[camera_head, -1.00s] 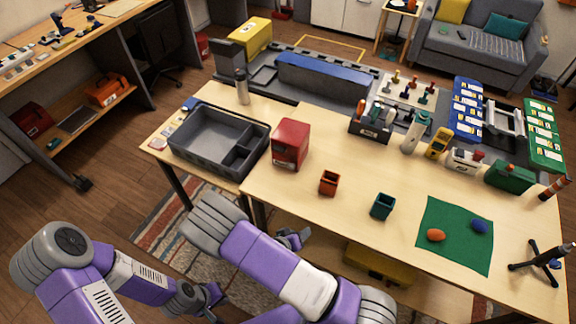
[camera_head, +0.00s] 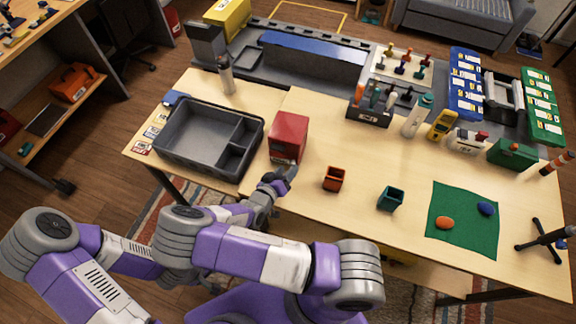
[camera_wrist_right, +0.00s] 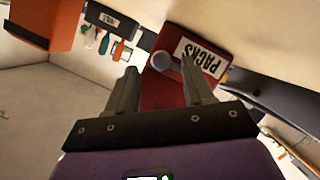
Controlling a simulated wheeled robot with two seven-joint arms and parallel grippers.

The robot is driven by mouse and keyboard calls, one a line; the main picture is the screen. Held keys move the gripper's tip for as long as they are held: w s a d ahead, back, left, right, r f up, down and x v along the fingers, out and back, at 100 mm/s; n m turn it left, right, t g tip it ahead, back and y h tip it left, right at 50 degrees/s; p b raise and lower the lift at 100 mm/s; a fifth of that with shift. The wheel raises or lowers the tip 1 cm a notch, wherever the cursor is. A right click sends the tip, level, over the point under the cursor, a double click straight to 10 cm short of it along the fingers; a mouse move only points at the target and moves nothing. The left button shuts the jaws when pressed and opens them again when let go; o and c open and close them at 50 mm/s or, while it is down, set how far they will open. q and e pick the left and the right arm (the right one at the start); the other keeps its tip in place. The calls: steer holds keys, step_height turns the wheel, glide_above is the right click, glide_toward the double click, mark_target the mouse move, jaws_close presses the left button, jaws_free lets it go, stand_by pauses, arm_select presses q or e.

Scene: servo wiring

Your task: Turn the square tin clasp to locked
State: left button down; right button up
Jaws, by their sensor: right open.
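Contact cannot be told. My left gripper is not visible.
The grey divided tray (camera_head: 187,153) stands close left of the tin. An orange cup (camera_head: 333,179) and a teal cup (camera_head: 390,198) stand to the right. A tool holder (camera_head: 368,114) is behind. The table between tin and cups is clear.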

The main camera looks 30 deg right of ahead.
mark_target(292, 164)
steer(key=shift+x, duration=1.2)
steer(key=shift+w, duration=0.1)
jaws_close()
